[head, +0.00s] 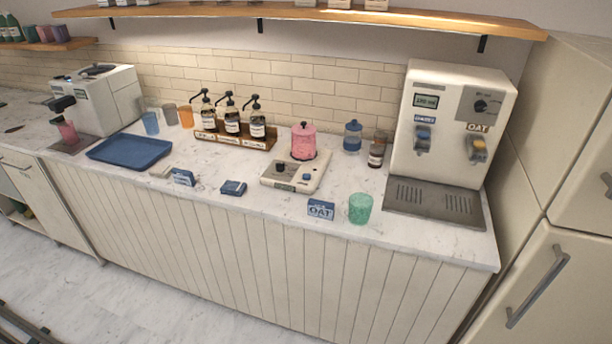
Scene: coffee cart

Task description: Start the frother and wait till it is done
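The frother stands near the middle of the counter. Its pink lidded jug (303,143) sits upright on a low white base (286,183). The front of the base carries a dark knob (280,167), a small blue button (306,177) and a label or display too small to read. I cannot tell whether the frother is running, and the jug's contents are not clear. My gripper is not in view.
A milk dispenser (452,115) stands right of the frother. Pump bottles (232,120) stand behind left. A blue tray (130,150) and coffee machine (98,98) are farther left.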

